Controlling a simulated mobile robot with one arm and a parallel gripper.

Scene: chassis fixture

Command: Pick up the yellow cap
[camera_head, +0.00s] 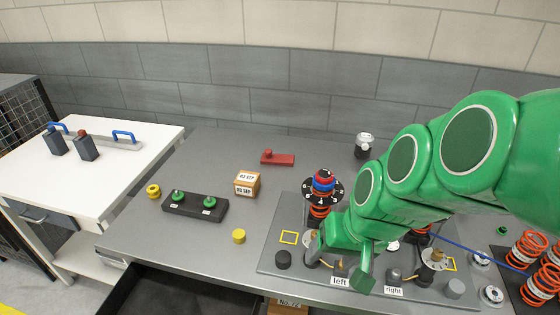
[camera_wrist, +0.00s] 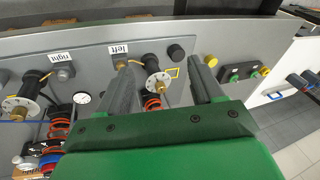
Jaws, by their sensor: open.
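The yellow cap (camera_head: 239,236) is a small round cylinder standing on the grey table, left of the fixture plate. It also shows in the wrist view (camera_wrist: 210,60), just beyond the tip of the right finger. My green gripper (camera_head: 338,260) hangs over the fixture plate, to the right of the cap and apart from it. In the wrist view my gripper (camera_wrist: 160,78) has its two grey fingers spread wide, with nothing held between them. A spool post with a yellow-tipped fitting shows between and beyond the fingers.
The fixture plate (camera_head: 275,262) carries a black cap (camera_head: 283,259), coil springs and label plates. A black block with green knobs (camera_head: 195,206), a yellow ring-like piece (camera_head: 153,191), a cardboard box (camera_head: 247,184) and a red part (camera_head: 277,158) stand left and behind. Table around the yellow cap is clear.

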